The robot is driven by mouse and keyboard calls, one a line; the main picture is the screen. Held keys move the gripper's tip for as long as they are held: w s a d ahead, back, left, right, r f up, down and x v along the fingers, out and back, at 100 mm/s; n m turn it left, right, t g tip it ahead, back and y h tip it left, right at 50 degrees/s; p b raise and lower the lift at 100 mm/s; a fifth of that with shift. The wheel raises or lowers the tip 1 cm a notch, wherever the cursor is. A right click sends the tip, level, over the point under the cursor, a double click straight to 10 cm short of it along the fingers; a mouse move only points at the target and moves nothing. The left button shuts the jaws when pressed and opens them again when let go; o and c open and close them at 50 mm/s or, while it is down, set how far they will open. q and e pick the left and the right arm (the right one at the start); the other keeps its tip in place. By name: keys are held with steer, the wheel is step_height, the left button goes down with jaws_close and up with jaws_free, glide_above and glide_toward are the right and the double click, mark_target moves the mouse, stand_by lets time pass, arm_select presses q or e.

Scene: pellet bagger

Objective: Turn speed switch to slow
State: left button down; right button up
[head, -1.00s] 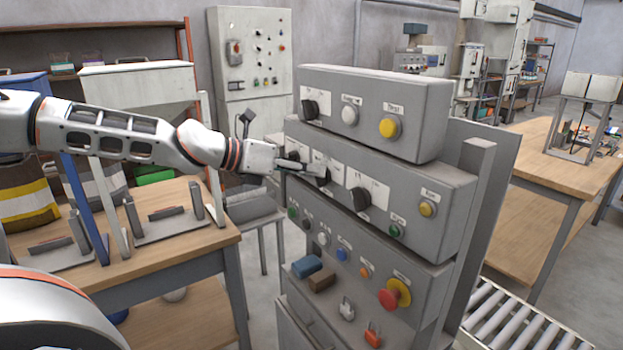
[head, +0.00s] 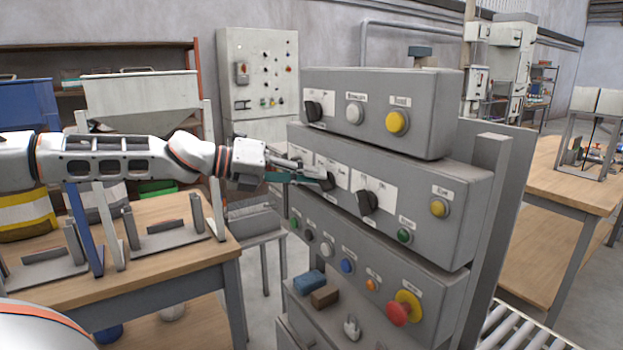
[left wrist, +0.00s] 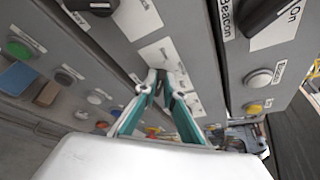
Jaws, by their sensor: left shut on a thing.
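The grey control panel (head: 460,200) has a middle tier with black rotary knobs on white label plates; I cannot read which one is the speed switch. My left gripper (head: 324,179) reaches in from the left and is shut on the middle tier's knob (head: 329,183) left of another black knob (head: 367,202). In the left wrist view the teal-sided fingers (left wrist: 163,84) meet at a white plate (left wrist: 172,62); they hide the knob and its pointer there. My right gripper is not in view.
The upper tier holds a black knob (head: 313,110), a white button (head: 354,113) and a yellow button (head: 397,122). A red emergency button (head: 402,309) and small coloured buttons are below. A wooden table (head: 190,250) stands left, a roller conveyor (head: 510,335) right.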

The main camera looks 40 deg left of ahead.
arm_select(q)
steer(key=shift+d+f, duration=0.1)
steer(key=c, duration=2.1)
jaws_free()
steer(key=shift+c, duration=0.2)
steer(key=v, duration=1.1)
steer(key=shift+s+a, duration=0.2)
steer(key=shift+a, duration=0.05)
